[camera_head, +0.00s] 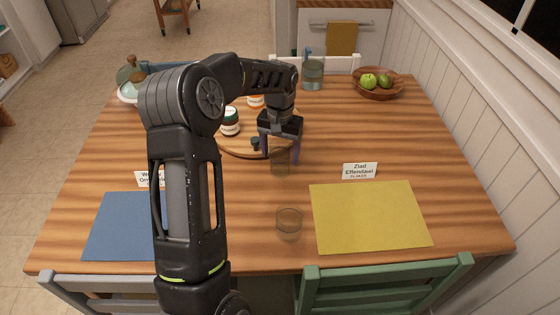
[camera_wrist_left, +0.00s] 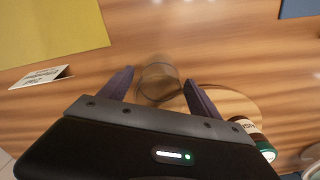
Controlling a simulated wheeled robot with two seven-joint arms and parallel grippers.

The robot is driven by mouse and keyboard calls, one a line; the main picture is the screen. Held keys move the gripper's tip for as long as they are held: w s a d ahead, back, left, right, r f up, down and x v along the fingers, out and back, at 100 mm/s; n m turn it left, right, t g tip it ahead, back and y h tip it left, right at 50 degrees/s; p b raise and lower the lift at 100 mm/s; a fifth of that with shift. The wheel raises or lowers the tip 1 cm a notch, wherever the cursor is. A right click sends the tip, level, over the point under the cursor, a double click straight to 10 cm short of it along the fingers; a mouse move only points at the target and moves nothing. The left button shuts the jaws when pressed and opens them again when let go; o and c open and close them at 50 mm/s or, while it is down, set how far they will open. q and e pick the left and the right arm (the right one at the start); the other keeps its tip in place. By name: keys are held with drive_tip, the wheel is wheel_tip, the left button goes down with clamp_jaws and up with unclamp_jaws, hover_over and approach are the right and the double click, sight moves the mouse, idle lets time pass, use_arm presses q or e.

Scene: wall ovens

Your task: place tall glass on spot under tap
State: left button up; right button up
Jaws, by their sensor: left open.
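A clear tall glass (camera_head: 280,163) stands on the wooden table just in front of the round board. My left gripper (camera_head: 281,155) points down at it from above, open, with one finger on each side of the glass. In the left wrist view the glass (camera_wrist_left: 158,84) shows between the two spread fingertips (camera_wrist_left: 159,80); I cannot tell whether they touch it. A second clear glass (camera_head: 289,226) stands nearer the front edge, left of the yellow mat. No tap is clearly made out. My right gripper is out of view.
A round wooden board (camera_head: 242,147) holds jars, including a dark one (camera_head: 229,122). A glass vessel (camera_head: 312,74) and a fruit bowl (camera_head: 378,87) stand at the back. Yellow (camera_head: 370,217) and blue (camera_head: 122,226) mats lie in front.

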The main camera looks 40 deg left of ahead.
use_arm(q)
wheel_tip(320, 180, up, 8)
drive_tip(key=shift+o, duration=0.5)
